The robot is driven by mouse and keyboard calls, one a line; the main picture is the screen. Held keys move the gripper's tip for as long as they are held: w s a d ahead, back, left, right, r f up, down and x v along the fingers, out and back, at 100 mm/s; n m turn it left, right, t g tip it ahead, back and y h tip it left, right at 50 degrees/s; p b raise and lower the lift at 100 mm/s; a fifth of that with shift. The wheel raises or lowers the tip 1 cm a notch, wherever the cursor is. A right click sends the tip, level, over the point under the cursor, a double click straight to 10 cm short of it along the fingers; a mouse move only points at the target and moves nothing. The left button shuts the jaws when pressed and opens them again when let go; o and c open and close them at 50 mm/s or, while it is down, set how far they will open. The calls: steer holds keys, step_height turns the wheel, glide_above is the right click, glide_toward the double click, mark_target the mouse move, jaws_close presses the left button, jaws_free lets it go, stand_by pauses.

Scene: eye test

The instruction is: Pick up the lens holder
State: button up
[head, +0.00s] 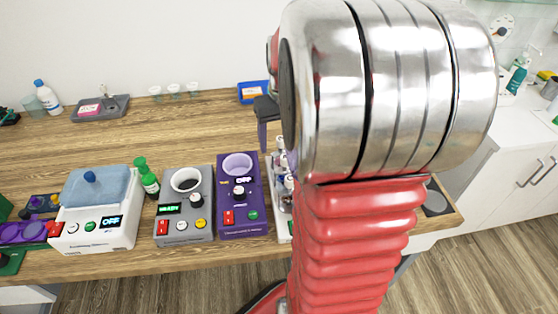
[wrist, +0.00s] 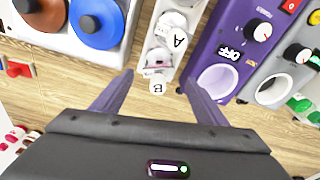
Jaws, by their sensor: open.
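I cannot surely tell which thing is the lens holder. A flat purple piece with rounded parts (head: 24,232) lies at the far left front of the bench in the head view and could be it. It does not show clearly in the wrist view. My gripper (wrist: 158,82) is open, its two purple fingers apart and pointing down. Between and beyond the fingertips stand white-capped vials marked A (wrist: 172,30) and B (wrist: 157,80); I see no contact. In the head view my gripper (head: 263,137) shows partly beside my arm, far right of the purple piece.
A white device with a blue lid (head: 95,205), a green bottle (head: 147,178), a grey device (head: 184,215) and a purple device (head: 240,200) line the bench front. A blue box (head: 252,92) and small cups stand behind. The wooden bench top (head: 130,125) between is clear.

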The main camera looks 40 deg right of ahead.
mark_target(280, 150)
steer(key=shift+f, duration=0.3)
steer(key=shift+w+d+f, duration=0.1)
steer(key=shift+w+f, duration=0.1)
steer(key=shift+f, duration=0.65)
steer(key=shift+w+d+f, duration=0.1)
steer(key=shift+w+f, duration=0.05)
steer(key=shift+f, duration=0.7)
steer(key=shift+w+d+f, duration=0.1)
steer(key=shift+w+f, duration=0.1)
steer(key=shift+f, duration=0.65)
steer(key=shift+c, duration=0.3)
steer(key=c, duration=1.1)
steer(key=shift+c, duration=0.2)
